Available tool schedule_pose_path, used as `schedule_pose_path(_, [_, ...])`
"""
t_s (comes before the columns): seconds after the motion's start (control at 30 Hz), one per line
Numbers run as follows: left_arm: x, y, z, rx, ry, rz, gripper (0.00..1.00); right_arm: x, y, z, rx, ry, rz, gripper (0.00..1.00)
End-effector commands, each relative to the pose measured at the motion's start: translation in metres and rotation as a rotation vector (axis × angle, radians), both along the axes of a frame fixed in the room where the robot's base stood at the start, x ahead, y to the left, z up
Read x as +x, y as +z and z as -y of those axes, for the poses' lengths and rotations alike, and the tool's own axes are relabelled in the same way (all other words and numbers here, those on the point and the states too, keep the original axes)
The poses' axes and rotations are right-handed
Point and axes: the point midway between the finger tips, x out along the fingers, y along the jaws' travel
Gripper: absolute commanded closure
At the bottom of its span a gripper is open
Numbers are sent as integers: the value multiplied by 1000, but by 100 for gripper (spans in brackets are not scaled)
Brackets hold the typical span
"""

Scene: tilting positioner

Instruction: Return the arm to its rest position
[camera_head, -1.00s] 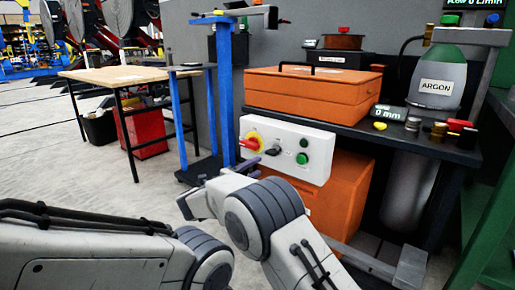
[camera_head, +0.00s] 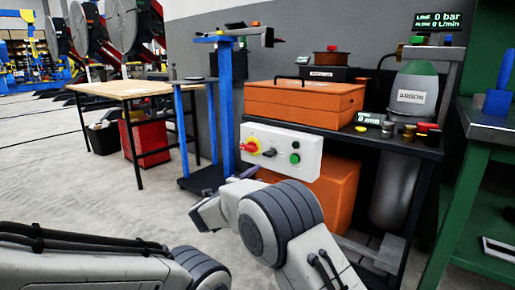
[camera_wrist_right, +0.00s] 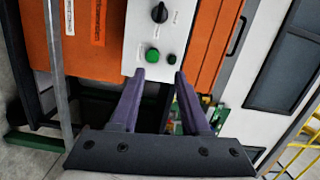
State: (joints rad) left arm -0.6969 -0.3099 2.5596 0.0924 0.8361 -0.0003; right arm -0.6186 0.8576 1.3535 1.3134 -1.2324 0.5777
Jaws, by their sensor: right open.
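My right arm reaches forward in the head view. Its purple-grey gripper fingers (camera_head: 243,174) show only in small part behind the forearm, below the white control box (camera_head: 308,149). In the right wrist view my right gripper (camera_wrist_right: 160,73) is open, with a clear gap and nothing between the fingers. The control box (camera_wrist_right: 151,35) with its green button (camera_wrist_right: 152,55) and black knob (camera_wrist_right: 159,13) lies beyond the fingertips. I cannot tell how far off it is. My left gripper is not in view.
An orange case (camera_head: 305,103) sits on the dark bench behind the control box, with an argon cylinder (camera_head: 412,88) to its right. A blue stand (camera_head: 226,110) and a wooden table (camera_head: 120,88) are on the left. A green table (camera_head: 490,130) is at the right. Open floor lies at the left.

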Motion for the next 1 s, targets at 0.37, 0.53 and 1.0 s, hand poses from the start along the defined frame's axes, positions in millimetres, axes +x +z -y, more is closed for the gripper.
schedule_pose_path(0.37, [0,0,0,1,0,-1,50,12,4,34,-277,331,-249,54])
schedule_pose_path(0.53, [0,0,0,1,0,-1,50,-31,-27,68,-516,602,-524,54])
schedule_pose_path(1.0, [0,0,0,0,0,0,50,-256,-134,160,-891,1186,-1214,54])
